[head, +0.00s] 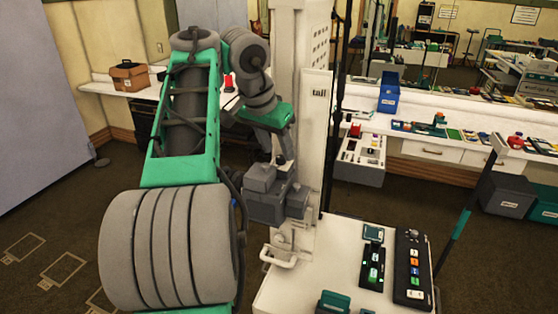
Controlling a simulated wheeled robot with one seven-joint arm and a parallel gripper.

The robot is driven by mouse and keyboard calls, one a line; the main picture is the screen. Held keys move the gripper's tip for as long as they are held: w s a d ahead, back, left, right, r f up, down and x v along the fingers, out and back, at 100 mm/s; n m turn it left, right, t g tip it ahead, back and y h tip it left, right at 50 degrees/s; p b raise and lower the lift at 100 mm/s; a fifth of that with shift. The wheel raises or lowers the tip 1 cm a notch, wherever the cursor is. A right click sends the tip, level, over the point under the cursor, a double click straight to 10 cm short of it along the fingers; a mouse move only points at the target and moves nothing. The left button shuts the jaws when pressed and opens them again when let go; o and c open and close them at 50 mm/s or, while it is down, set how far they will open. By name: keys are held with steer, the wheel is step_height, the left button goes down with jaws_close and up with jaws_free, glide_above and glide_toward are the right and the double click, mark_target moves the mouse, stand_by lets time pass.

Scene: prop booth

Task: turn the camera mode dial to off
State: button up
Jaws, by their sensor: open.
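I cannot make out a camera mode dial or its marking for certain. A black control panel (412,268) with several coloured keys lies on the white cart top, with a small round knob (413,234) at its far end. A second, narrower dark panel (372,266) with green keys lies to its left. My gripper (279,207) is at the end of my arm, in front of the white upright column and left of both panels. It is open and appears empty; its fingertips are hard to make out.
The white column (316,130) stands at the cart's back left. A white handle (279,255) sticks out at the cart's left edge. A drawer-like box with a red button (355,131) is behind. A long counter (466,120) holds a blue bin (389,93). Bare cart top (335,260) lies between.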

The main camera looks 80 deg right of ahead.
mark_target(281, 160)
steer(key=x, duration=0.2)
steer(key=shift+d+f+b, duration=0.15)
steer(key=shift+f+b, duration=0.2)
steer(key=shift+b, duration=0.05)
jaws_close()
steer(key=shift+d, duration=0.1)
